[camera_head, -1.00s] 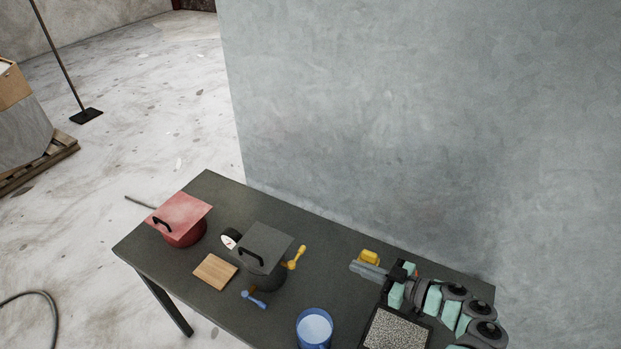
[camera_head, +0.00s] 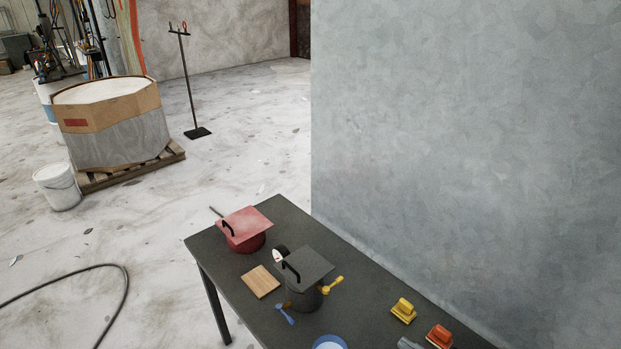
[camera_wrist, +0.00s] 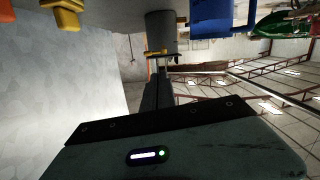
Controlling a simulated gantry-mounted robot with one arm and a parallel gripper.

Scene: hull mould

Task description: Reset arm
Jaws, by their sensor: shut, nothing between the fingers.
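My gripper (camera_wrist: 157,78) shows in the wrist view as dark fingers running up from its wide dark body with a lit label. The fingers are together with nothing between them. A grey pot (camera_wrist: 160,32) and a small yellow-handled thing lie beyond the fingertips; I cannot tell the gap. The head view does not clearly show my arm or gripper.
The dark table (camera_head: 345,322) holds a red pot (camera_head: 245,232), a grey lidded pot (camera_head: 305,280), a wooden board (camera_head: 261,281), a blue container (camera_head: 330,343), a yellow brush (camera_head: 403,310) and an orange brush (camera_head: 439,337). A grey wall (camera_head: 450,150) rises behind.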

